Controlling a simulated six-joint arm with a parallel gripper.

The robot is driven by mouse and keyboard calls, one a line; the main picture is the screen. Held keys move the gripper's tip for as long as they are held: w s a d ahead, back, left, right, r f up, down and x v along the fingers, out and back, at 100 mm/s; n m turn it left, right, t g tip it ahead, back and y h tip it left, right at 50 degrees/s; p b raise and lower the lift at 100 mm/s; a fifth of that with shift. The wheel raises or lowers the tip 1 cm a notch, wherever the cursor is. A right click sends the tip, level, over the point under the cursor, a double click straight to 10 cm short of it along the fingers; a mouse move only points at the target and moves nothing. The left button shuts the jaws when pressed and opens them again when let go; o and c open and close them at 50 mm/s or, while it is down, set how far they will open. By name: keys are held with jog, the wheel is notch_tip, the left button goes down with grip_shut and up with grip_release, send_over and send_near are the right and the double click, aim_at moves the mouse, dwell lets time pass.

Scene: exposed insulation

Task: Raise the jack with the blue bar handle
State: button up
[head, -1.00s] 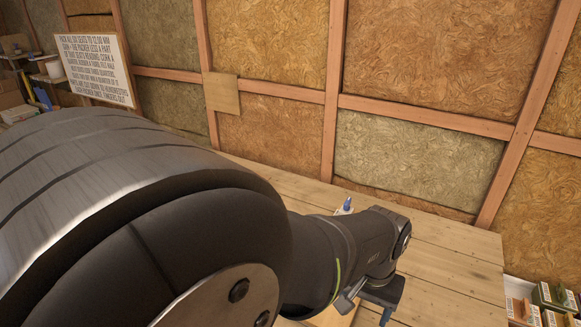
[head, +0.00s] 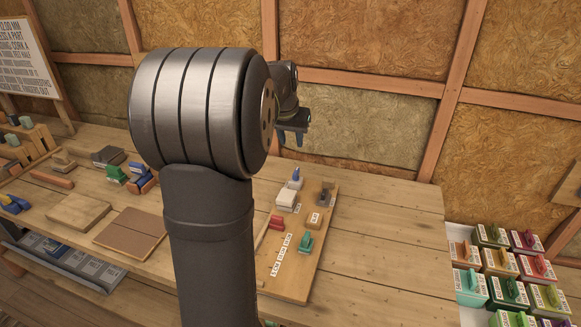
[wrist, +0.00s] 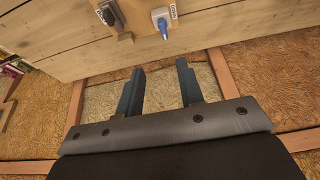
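The blue handle (head: 296,174) stands upright on a small white-topped block (head: 287,198), at the back of a wooden board on the bench. In the wrist view the blue handle (wrist: 162,27) is near the top edge, beyond my fingertips. My gripper (head: 291,136) is in the air above and behind the blue handle, fingers pointing down. In the wrist view my gripper (wrist: 158,72) shows two blue-grey fingers wide apart with nothing between them. I cannot tell the handle's exact shape or the jack's height.
The wooden board (head: 283,284) also bears a green-handled piece (head: 305,243), a red piece (head: 276,223) and a brown fixture (head: 326,193). Several coloured boxes (head: 509,292) sit at the right. The bench right of the board is clear. The insulated wall (head: 370,130) rises close behind.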

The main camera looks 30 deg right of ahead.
send_near(296, 171)
jog(key=x, duration=0.8)
jog(key=shift+w+d+f, duration=0.1)
jog(key=shift+w+f, duration=0.05)
jog(key=shift+f, duration=0.25)
grip_shut()
